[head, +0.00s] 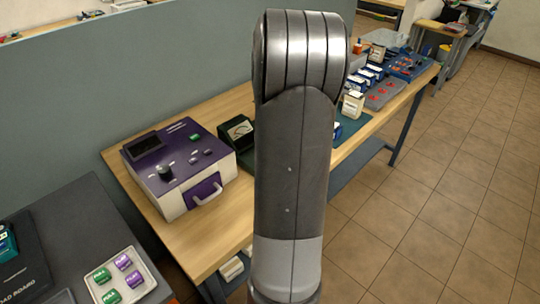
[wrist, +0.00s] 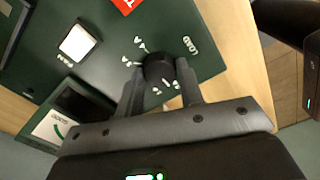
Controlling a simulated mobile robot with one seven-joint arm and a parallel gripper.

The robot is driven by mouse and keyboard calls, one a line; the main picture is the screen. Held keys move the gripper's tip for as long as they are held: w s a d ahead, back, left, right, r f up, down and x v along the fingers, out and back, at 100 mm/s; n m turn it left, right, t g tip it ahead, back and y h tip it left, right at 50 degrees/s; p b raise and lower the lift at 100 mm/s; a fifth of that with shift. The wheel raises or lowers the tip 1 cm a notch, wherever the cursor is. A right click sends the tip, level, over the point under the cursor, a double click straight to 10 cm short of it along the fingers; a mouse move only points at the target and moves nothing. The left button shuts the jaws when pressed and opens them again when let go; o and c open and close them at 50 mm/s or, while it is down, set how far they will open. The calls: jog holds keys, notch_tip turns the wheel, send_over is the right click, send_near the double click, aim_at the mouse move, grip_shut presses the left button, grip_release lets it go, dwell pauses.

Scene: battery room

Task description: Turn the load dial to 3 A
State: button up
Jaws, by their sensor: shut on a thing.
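The load dial (wrist: 158,66) is a round black knob on a dark green panel (wrist: 105,75) in the wrist view. In the head view my arm stands in the middle and hides the dial and my gripper.
In the wrist view a white square (wrist: 77,42) and a meter (wrist: 55,125) lie left of the dial. In the head view a purple-topped unit (head: 180,165) with its own knob and a dark meter (head: 238,130) stand on the wooden bench (head: 190,240). Tiled floor is clear at right.

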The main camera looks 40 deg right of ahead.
jog(key=shift+c, duration=1.2)
jog(key=m, duration=1.3)
jog(key=shift+m, duration=0.4)
jog(key=m, duration=1.2)
jog(key=shift+m, duration=0.7)
